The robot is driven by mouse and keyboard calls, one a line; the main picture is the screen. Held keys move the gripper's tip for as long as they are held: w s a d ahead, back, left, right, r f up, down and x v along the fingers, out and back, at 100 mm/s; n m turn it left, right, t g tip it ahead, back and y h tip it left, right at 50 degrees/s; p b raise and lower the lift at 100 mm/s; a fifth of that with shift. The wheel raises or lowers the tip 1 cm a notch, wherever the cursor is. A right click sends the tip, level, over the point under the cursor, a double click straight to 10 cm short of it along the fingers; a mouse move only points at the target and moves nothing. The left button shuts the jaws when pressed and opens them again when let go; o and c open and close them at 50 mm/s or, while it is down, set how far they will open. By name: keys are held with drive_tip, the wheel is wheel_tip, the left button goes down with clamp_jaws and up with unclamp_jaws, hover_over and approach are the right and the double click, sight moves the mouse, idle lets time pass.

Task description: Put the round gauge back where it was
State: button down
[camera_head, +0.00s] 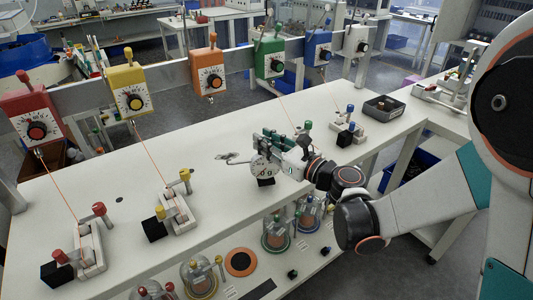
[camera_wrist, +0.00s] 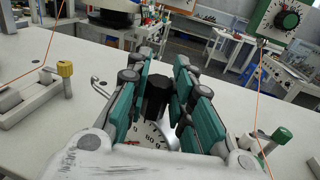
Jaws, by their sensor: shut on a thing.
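My gripper (camera_head: 272,151) is shut on the round gauge (camera_head: 260,168), a white dial with numbers and a metal hook at its left side. In the wrist view my gripper (camera_wrist: 162,70) has its green-padded fingers on either side of a black block or knob, with the white gauge dial (camera_wrist: 152,133) partly hidden behind the fingers. The gauge is over the middle of the white table; I cannot tell whether it touches the top. The orange dial box (camera_head: 209,72) on the rail behind shows no cord below it.
Red (camera_head: 31,113), yellow (camera_head: 132,92), green (camera_head: 270,58), blue (camera_head: 318,50) and white (camera_head: 357,42) boxes line the rail. Taut cords run to clamps on the table (camera_head: 120,170). A shelf below holds glass domes and a bare orange-ringed disc (camera_head: 241,262). A dark tray (camera_head: 383,107) stands right.

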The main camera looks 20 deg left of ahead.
drive_tip(key=shift+f+b, duration=0.35)
drive_tip(key=shift+f, duration=0.7)
drive_tip(key=shift+f, duration=0.15)
drive_tip(key=c, duration=1.4)
unclamp_jaws()
drive_tip(key=shift+d+r, duration=0.2)
drive_tip(key=p+v, duration=0.2)
drive_tip(key=v, duration=0.9)
drive_tip(key=shift+s+d, duration=0.25)
